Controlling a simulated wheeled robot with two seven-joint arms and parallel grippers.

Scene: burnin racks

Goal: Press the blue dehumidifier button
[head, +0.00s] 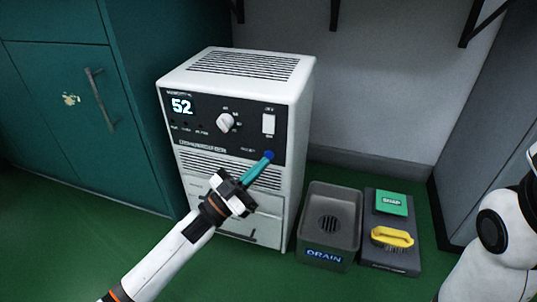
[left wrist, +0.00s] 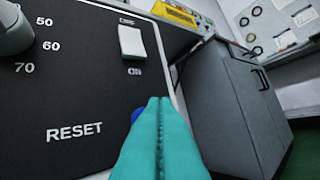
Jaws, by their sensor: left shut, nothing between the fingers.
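The white dehumidifier (head: 301,130) stands on the floor, its black control panel facing me and its display reading 52. The blue button (head: 269,155) is at the panel's lower right, at the tip of my left gripper (head: 261,163). The left gripper's teal fingers are shut with nothing between them. In the left wrist view, the blue button (left wrist: 136,114) shows only as a sliver beside the closed fingers (left wrist: 158,103), which hide the rest. I cannot tell whether the fingertips touch it. My right gripper is out of view; only part of that arm shows at the right edge.
A dial (head: 225,123) and a white switch (head: 268,124) sit above the button. A grey DRAIN bin (head: 312,196) and a dark tray (head: 405,260) with a green box and a yellow-handled brush stand to the right. A teal cabinet (head: 60,140) is at left.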

